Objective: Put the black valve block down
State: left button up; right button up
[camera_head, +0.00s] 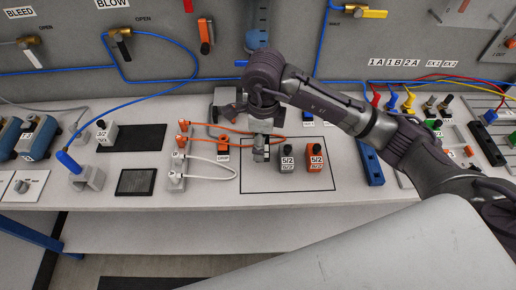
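My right gripper (260,156) points down over the left part of a black-outlined rectangle on the bench, its fingertips near the surface. A small dark shape shows at the fingers; it may be the black valve block, but the gripper covers most of it and I cannot tell whether the fingers are closed on it. A grey valve block (287,158) marked 5/2 stands just right of the gripper. An orange valve block (315,158), also marked 5/2, stands right of that. Both stand inside the outlined rectangle (298,189). My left gripper is not in view.
A white-cabled connector block (177,180) stands left of the outline, with orange cables behind it. A dark flat pad (136,182) lies farther left. A blue block (369,165) is at right. The front of the outlined rectangle is clear.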

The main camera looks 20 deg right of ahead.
jog(key=shift+a+f, duration=0.45)
jog(key=shift+a, duration=0.2)
notch_tip(320, 180, down, 3)
jog(key=shift+s+f+p, duration=0.1)
jog(key=shift+p, duration=0.65)
jog(key=shift+f, duration=0.3)
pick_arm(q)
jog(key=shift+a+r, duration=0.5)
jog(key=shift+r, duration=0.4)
pick_arm(e)
jog(key=shift+f, duration=0.1)
jog(key=shift+f, duration=0.15)
jog(key=o, duration=1.6)
jog(key=shift+c, duration=0.2)
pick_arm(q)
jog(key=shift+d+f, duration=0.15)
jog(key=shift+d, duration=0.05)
